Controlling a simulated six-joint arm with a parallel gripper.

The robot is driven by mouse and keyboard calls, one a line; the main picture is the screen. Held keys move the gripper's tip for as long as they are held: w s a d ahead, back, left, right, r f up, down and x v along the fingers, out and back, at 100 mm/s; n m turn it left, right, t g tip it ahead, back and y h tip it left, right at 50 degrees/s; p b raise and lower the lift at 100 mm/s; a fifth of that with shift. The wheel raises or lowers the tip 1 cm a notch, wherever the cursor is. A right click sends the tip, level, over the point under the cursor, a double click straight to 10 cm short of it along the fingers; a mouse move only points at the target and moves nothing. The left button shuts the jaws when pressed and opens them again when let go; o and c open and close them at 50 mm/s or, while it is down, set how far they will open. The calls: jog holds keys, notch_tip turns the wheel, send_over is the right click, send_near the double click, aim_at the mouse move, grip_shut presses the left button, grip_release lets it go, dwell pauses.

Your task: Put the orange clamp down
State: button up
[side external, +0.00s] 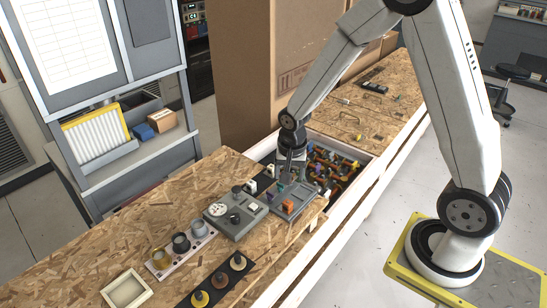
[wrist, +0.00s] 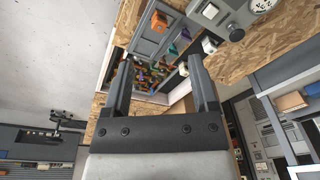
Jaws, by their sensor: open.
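An orange piece, which looks like the orange clamp (side external: 288,204), rests on the front part of a grey tray (side external: 301,207). It also shows near the top of the wrist view (wrist: 159,21). My gripper (side external: 291,178) is over the back part of the tray, behind the orange piece. In the wrist view my gripper (wrist: 160,57) has its two fingers wide apart, with nothing held between them. The orange piece lies beyond the fingertips, apart from them. Its exact shape is too small to tell.
A sunken bin (side external: 335,165) of several coloured clamps lies right behind the tray. Small purple and green pieces (wrist: 185,34) sit near the orange one. A grey box with dials (side external: 236,214) stands to the left. A tall cardboard box (side external: 245,75) rises behind.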

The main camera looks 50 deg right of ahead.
jog(key=s+a+r+n+t, duration=0.1)
jog(key=s+a+r+n, duration=0.4)
jog(key=s+n, duration=0.5)
jog(key=shift+a+r+n+y, duration=0.2)
jog(key=shift+r+n+y, duration=0.1)
jog(key=shift+r+y, duration=0.15)
dwell(0.7)
